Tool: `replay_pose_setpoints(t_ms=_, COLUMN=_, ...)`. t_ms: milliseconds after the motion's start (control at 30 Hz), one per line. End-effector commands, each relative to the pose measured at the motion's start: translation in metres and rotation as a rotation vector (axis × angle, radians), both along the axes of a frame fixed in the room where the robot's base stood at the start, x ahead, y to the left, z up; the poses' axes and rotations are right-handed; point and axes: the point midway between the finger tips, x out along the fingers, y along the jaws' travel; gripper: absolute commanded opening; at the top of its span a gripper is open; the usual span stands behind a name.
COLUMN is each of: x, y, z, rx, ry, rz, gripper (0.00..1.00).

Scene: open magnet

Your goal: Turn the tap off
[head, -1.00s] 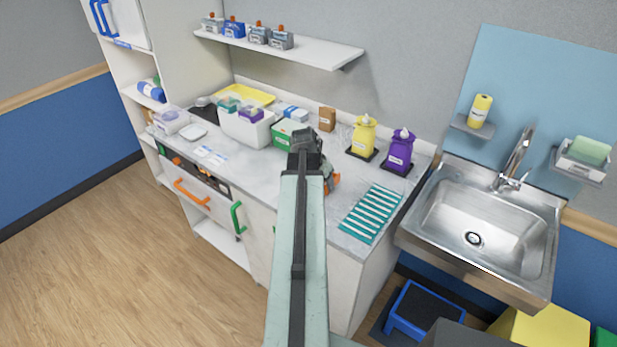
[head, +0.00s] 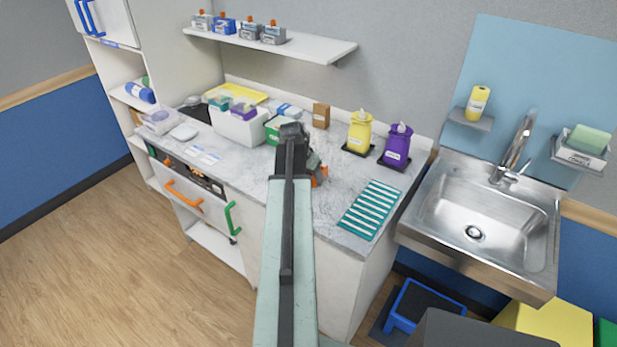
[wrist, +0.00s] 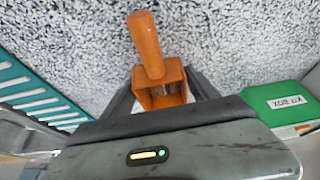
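The tap (head: 512,155) is a chrome faucet with a tall angled spout and a small lever (head: 516,172) on its right side. It stands at the back of a steel sink (head: 485,215) at the right in the head view. No water stream is visible, but it is too small to be sure. My gripper (head: 315,172) is over the counter, well left of the tap. In the wrist view the two dark fingers close against both sides of an orange object (wrist: 163,95) with a round handle (wrist: 147,45). The tap is not in the wrist view.
A counter (head: 340,170) lies left of the sink, with a striped teal mat (head: 371,208), yellow bottle (head: 359,133), purple bottle (head: 396,147) and green box (wrist: 283,103). A blue step stool (head: 425,303) stands below the sink. Wood floor (head: 120,270) is free at left.

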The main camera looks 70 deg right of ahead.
Motion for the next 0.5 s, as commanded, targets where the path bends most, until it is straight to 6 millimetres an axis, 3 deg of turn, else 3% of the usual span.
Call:
replay_pose_setpoints(t_ms=467, x=-0.001, y=0.0, z=-0.007, rx=-0.001, ry=0.0, rz=-0.001, gripper=0.85)
replay_pose_setpoints(t_ms=500, x=-0.001, y=0.002, z=0.004, rx=-0.001, ry=0.0, rz=-0.001, gripper=0.85)
